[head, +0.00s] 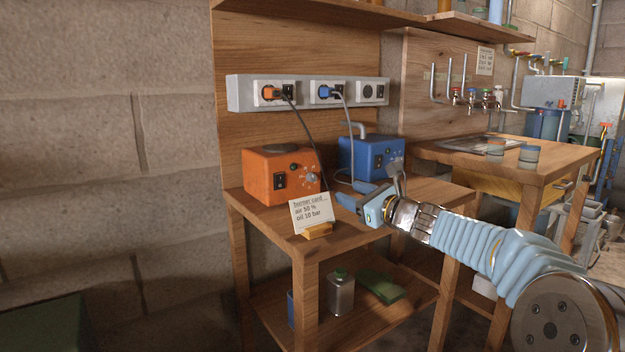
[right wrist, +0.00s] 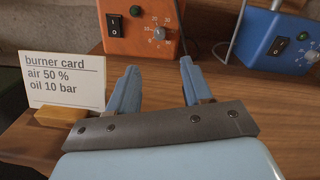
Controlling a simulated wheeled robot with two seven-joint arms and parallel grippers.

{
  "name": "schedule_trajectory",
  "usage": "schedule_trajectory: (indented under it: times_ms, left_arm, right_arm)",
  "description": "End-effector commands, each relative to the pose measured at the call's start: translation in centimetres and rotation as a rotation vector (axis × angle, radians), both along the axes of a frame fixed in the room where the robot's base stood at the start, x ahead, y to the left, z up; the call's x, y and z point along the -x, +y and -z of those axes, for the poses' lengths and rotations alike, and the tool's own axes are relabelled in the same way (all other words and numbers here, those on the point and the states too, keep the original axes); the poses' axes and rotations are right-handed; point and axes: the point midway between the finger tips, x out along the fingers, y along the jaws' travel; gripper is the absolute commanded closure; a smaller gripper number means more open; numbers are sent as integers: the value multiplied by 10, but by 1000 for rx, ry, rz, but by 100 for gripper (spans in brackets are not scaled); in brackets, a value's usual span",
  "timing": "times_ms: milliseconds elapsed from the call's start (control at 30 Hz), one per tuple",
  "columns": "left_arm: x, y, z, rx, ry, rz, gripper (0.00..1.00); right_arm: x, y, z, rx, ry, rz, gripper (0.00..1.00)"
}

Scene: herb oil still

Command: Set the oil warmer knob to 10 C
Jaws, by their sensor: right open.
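An orange box (head: 281,175) with a black switch stands at the left of the wooden bench. Its grey knob (head: 309,177) is on the front, at the right. No label shows which is the oil warmer. My right gripper (head: 354,195) is open and empty, in front of the boxes and apart from both knobs. My left gripper is out of view.
A burner card (head: 311,213) in a wooden holder reads "air 50 %, oil 10 bar" at the bench's front edge, left of my gripper. Cables hang from the power strip (head: 309,93) behind the boxes. The lower shelf holds a metal can (head: 340,294).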

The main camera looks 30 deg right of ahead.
Motion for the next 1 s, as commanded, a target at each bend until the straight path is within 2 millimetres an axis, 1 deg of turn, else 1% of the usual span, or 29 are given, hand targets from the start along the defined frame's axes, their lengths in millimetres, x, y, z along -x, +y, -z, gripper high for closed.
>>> schedule_trajectory:
  times_ms: [167, 400, 500, 600, 700, 800, 1000]
  left_arm:
    - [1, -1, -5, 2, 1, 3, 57]
    - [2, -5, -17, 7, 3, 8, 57]
    - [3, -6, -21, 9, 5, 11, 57]
    - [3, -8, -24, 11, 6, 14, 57]
    - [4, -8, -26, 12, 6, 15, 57]
    - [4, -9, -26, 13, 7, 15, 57]
    - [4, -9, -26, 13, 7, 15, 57]
  right_arm:
    - [-31, 4, -1, -2, 2, -3, 50]
    - [-87, 11, -2, -1, 2, -2, 50]
    - [-106, 13, -1, -1, 1, -1, 50]
    - [-119, 15, -1, -1, 1, -1, 50]
    - [-127, 15, -1, 0, 1, 0, 50]
    - [-131, 16, 0, 0, 0, 0, 50]
    - [-131, 16, 0, 0, 0, 0, 50]
